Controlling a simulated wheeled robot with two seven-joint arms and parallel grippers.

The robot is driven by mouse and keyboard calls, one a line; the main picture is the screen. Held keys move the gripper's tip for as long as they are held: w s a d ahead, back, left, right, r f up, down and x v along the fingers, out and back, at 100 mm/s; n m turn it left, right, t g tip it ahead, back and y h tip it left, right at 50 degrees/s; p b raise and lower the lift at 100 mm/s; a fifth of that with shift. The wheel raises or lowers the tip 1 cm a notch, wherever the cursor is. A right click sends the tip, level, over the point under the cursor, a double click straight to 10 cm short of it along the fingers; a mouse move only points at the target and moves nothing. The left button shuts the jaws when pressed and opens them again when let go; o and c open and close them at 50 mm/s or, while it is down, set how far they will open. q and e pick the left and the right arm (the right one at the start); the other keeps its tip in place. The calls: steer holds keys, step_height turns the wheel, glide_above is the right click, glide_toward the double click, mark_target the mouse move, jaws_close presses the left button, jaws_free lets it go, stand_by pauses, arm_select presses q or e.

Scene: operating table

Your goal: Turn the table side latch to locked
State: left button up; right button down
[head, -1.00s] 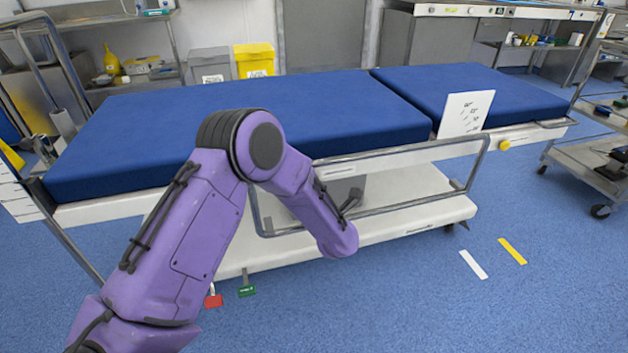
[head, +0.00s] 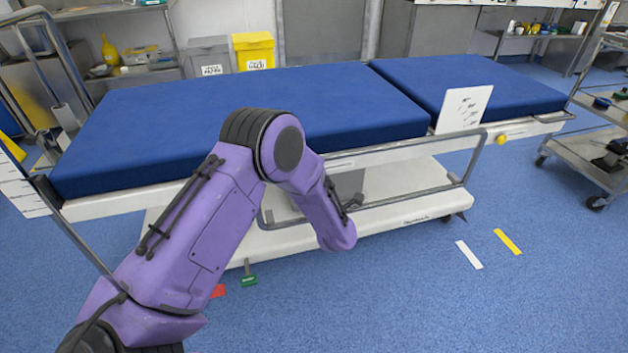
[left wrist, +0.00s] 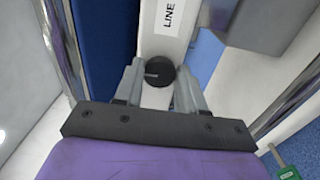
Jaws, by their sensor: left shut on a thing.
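A round black knob (left wrist: 159,71) sits on the white side of the operating table (head: 108,207), below a label reading LINE (left wrist: 169,14). In the left wrist view, the two grey fingers of my left gripper (left wrist: 158,88) stand on either side of the knob and are shut on it. In the head view my purple left arm reaches over the near side of the table, and its gripper and the black knob are hidden. My right gripper is not in view.
The table has a blue mattress (head: 250,110) and a grey side rail (head: 420,201). A yellow knob (head: 502,139) and a white card (head: 463,108) are at its right. A green pedal (head: 248,281) is low down. A metal cart (head: 590,150) stands at right; floor between is clear.

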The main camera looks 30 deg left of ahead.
arm_select(q)
steer(key=shift+f, duration=0.1)
steer(key=o, duration=1.1)
steer(key=shift+c, duration=0.2)
steer(key=shift+s+d, duration=0.1)
steer(key=p+v, duration=0.1)
steer(key=v, duration=0.9)
steer(key=shift+s+d, duration=0.1)
